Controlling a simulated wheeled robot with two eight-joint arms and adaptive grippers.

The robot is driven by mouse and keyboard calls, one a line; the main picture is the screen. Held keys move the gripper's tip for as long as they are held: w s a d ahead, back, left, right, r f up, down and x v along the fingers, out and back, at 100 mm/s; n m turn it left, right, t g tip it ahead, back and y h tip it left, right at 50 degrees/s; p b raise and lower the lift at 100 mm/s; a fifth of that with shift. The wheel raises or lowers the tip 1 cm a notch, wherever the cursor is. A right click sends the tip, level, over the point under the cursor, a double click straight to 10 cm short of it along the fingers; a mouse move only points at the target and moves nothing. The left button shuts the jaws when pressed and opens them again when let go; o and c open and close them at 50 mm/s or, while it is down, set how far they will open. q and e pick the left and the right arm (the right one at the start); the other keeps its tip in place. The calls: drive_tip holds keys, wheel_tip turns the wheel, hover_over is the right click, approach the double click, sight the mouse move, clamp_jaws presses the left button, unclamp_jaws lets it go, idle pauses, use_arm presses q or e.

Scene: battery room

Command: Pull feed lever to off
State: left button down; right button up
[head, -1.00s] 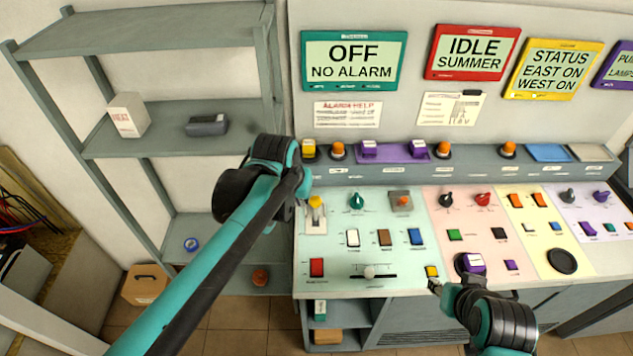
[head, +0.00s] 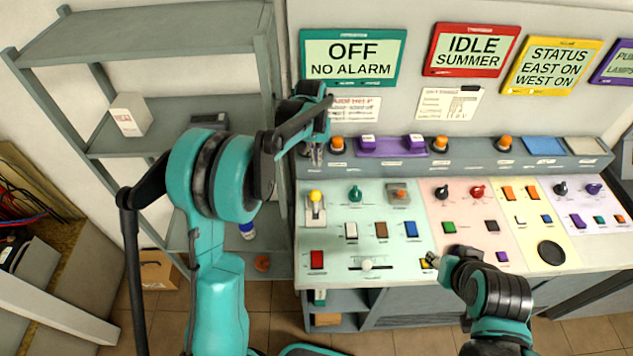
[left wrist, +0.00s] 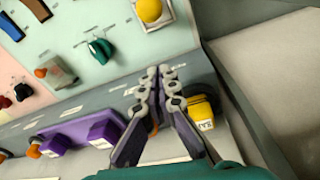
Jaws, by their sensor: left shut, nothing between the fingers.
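The lever with a round yellow knob (head: 315,196) stands on a pale plate at the left of the pale green console panel; which marked position it is in is too small to read. The yellow knob (left wrist: 150,10) also shows at the top of the left wrist view. My left gripper (head: 317,158) is shut and empty, above the console's back ledge and behind the lever, apart from the knob. In the left wrist view its fingers (left wrist: 160,76) meet at the tips. My right gripper (head: 432,260) is low over the console's front edge; its fingers are too small to judge.
A yellow block (left wrist: 203,110) on the ledge is beside my left fingers, with a purple base (head: 390,147) further right. A green knob (head: 355,193), rocker switches and a slider (head: 367,264) are nearby. Grey shelving (head: 100,150) stands left. The left screen (head: 353,58) reads "OFF NO ALARM".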

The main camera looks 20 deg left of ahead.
sight(315, 204)
use_arm(q)
drive_tip(key=f, duration=0.3)
drive_tip(key=f+b, duration=0.1)
drive_tip(key=f, duration=0.3)
drive_tip(key=w+f+b, duration=0.1)
drive_tip(key=f, duration=0.2)
drive_tip(key=shift+d+f, duration=0.2)
drive_tip(key=s, duration=0.1)
drive_tip(key=s+r, duration=0.1)
drive_tip(key=s, duration=0.1)
drive_tip(key=shift+s+d+r, duration=0.15)
drive_tip(key=shift+s+r, duration=0.05)
drive_tip(key=shift+s, duration=0.3)
drive_tip(key=shift+w, duration=0.1)
